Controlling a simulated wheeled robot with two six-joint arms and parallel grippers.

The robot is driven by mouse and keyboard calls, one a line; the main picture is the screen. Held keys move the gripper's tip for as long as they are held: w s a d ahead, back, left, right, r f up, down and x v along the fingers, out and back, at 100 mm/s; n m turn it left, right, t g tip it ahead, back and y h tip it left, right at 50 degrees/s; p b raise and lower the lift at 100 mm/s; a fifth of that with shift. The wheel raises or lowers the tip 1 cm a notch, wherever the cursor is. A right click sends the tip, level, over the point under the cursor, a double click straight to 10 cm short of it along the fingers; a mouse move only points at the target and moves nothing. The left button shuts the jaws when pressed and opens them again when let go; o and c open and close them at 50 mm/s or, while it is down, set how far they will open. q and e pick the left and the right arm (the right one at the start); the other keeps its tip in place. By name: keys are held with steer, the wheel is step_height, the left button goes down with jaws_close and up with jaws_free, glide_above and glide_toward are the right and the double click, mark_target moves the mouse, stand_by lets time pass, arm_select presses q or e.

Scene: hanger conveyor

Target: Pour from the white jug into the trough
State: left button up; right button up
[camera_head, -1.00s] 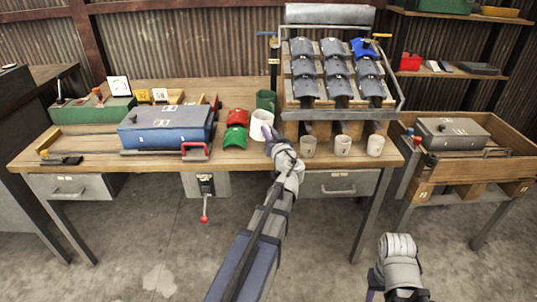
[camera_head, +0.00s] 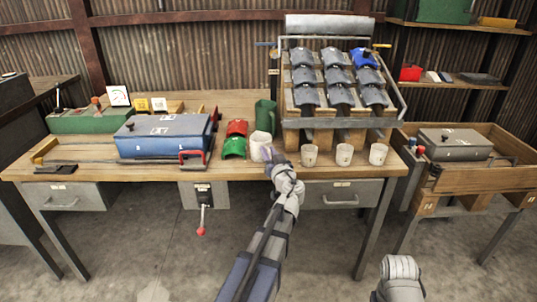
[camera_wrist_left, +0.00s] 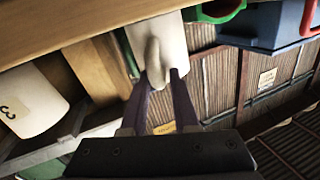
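The white jug (camera_head: 258,146) is near the front edge of the bench, beside a green arched piece. My left gripper (camera_head: 270,156) is at its right side. In the left wrist view the fingers (camera_wrist_left: 158,80) are on either side of the jug's handle (camera_wrist_left: 154,62) and look closed on it; the jug's body (camera_wrist_left: 172,38) is just beyond. I cannot tell whether the jug touches the bench. A long grey rounded channel (camera_head: 330,25) lies across the top of the rack and may be the trough. My right gripper is out of view.
The rack (camera_head: 398,98) holds several grey curved pieces and a blue one. Several white cups (camera_head: 344,155) stand before it. A dark green jug (camera_head: 265,116) is behind the white one. Red (camera_head: 237,128) and green (camera_head: 234,147) arched pieces and a blue case (camera_head: 165,134) are left.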

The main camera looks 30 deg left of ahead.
arm_select(q)
steer(key=shift+o, duration=1.2)
steer(key=shift+s+d+f+b, duration=0.1)
steer(key=shift+f+b, duration=0.15)
steer(key=shift+b, duration=0.05)
steer(key=v, duration=0.7)
steer(key=shift+s+r, duration=0.2)
steer(key=shift+s, duration=0.2)
steer(key=shift+f, duration=0.1)
